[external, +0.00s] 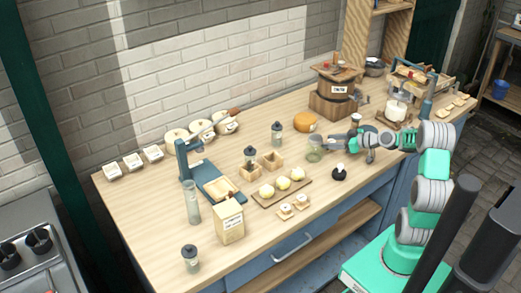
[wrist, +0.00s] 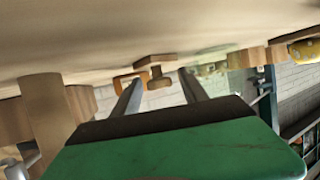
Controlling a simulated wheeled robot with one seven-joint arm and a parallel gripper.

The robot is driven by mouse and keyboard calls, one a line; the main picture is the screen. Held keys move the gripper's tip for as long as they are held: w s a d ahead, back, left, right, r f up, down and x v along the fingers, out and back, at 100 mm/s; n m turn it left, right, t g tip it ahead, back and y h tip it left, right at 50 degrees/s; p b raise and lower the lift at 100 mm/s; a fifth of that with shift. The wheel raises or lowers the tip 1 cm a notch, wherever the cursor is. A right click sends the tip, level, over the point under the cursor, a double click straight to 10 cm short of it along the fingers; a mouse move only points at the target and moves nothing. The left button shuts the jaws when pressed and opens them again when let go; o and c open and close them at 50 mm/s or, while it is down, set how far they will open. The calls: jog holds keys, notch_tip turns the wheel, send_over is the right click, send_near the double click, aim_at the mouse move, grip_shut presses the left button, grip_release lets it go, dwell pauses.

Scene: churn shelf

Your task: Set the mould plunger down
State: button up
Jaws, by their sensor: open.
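The wrist view is upside down, with the tabletop along its upper part. A small wooden piece (wrist: 155,70), with a wide part at the table and a narrower end away from it, looks like the mould plunger. It shows between and beyond my fingertips (wrist: 160,82), which are apart with nothing visibly held. I cannot tell whether they touch it. In the external view, my gripper (external: 345,148) is low over the bench, just right of a greenish glass jar (external: 314,154). I cannot single out the plunger there.
A dark-based piece with a white top (external: 339,171) stands close in front of my gripper. An orange cheese (external: 305,122) and a wooden churn (external: 332,104) stand behind. Small wooden boxes (external: 272,163) and a board of yellow balls (external: 265,199) are left.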

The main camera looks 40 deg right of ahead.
jog(key=shift+r+p, duration=0.3)
jog(key=shift+r, duration=0.05)
jog(key=v, duration=1.1)
jog(key=shift+d+f+b, duration=0.1)
jog(key=shift+f+b, duration=0.1)
jog(key=shift+b, duration=0.2)
jog(key=shift+s+d+r, duration=0.15)
jog(key=shift+s+r, duration=0.05)
jog(key=shift+s, duration=0.2)
